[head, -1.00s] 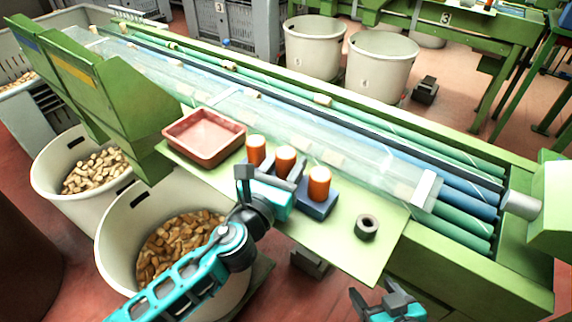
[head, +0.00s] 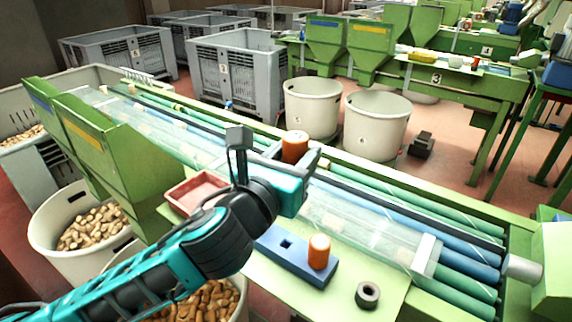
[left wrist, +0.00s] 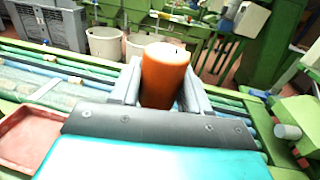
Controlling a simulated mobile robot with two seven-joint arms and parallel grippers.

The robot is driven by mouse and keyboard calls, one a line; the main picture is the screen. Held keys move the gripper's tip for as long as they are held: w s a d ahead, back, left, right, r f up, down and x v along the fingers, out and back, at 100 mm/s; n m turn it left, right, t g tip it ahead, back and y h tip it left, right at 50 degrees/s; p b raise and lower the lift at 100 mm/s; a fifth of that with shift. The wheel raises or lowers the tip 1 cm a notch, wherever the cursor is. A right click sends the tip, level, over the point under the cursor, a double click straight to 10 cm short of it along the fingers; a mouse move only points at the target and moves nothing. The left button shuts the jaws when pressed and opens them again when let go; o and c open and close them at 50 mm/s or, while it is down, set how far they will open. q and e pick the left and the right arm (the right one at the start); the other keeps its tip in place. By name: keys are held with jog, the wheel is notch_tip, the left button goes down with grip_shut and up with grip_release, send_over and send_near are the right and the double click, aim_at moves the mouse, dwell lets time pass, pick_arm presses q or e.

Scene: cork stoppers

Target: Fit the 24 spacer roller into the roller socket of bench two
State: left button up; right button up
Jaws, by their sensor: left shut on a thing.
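My left gripper (head: 277,152) is shut on an orange roller (head: 295,146), raised above the bench. In the left wrist view the roller (left wrist: 164,75) stands upright between the two grey fingers. A blue rack (head: 270,240) lies on the green shelf. It has a bare square hole and a second orange roller (head: 319,252) standing at its right end. My arm hides the rack's left part, so I cannot tell whether another roller stands there. A dark ring (head: 368,295) with a round hole lies on the shelf right of the rack. My right gripper is out of view.
A red tray (head: 190,192) sits left of the rack, partly behind my arm. The green bench with its clear cover (head: 365,220) and long rollers runs behind. Bins of corks (head: 85,225) stand at left. A bench marked 3 (head: 436,78) stands beyond white bins.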

pick_arm(q)
jog(key=s+d+f+m+g+h+b, duration=0.2)
jog(key=s+d+f, duration=0.1)
jog(key=d+f, duration=0.1)
jog(key=s+d+f+m+g+h+b, duration=0.1)
jog(key=s+d+f+h+b, duration=0.1)
jog(key=s+d+f+b, duration=0.1)
jog(key=s+d+f+m+g+h+b, duration=0.2)
jog(key=s+d+f, duration=0.2)
jog(key=d+f, duration=0.2)
jog(key=shift+d+f+m+g+h, duration=0.1)
jog(key=shift+f+m+g+h, duration=0.2)
jog(key=shift+f, duration=0.55)
jog(key=shift+f+b, duration=0.3)
jog(key=shift+b, duration=0.25)
jog(key=shift+f, duration=0.15)
jog(key=shift+f+b, duration=0.1)
jog(key=shift+b, duration=0.2)
jog(key=shift+p, duration=0.35)
